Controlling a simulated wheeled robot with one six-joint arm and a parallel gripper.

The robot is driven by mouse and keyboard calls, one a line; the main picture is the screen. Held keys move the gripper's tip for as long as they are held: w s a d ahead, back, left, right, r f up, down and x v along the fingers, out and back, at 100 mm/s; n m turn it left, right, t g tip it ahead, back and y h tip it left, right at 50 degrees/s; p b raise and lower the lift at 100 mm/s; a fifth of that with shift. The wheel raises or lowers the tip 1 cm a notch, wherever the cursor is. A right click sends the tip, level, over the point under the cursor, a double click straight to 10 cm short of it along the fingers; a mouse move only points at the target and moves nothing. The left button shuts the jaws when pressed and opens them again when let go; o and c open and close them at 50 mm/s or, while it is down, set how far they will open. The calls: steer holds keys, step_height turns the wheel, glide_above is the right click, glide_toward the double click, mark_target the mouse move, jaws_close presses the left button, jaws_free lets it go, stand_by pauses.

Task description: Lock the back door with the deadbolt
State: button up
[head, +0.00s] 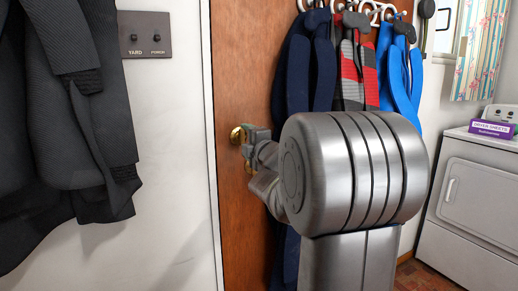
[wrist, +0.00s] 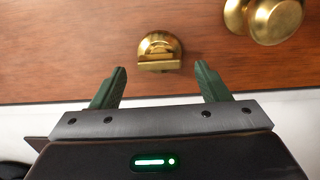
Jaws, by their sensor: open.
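The deadbolt (wrist: 159,50) is a small brass thumb-turn on the brown wooden door (wrist: 70,50). In the wrist view its flat bar lies left to right across the picture. My gripper (wrist: 160,72) is open and empty, its two dark green fingers on either side of the turn and a little short of it in the picture; I see no contact. In the head view a round brass fitting (head: 238,135), apparently the deadbolt, shows beside my gripper (head: 254,138), which partly covers it. Whether the bolt is thrown cannot be told.
A brass knob (wrist: 265,18) sits close to the deadbolt. Coats and straps, including a blue strap (head: 398,78), hang on the door to the right. A white dryer (head: 475,200) stands right.

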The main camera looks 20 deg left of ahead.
steer(key=p+v, duration=0.1)
steer(key=v, duration=1)
steer(key=shift+s+d, duration=0.25)
steer(key=b+x, duration=0.1)
steer(key=x, duration=1.3)
steer(key=shift+d, duration=0.1)
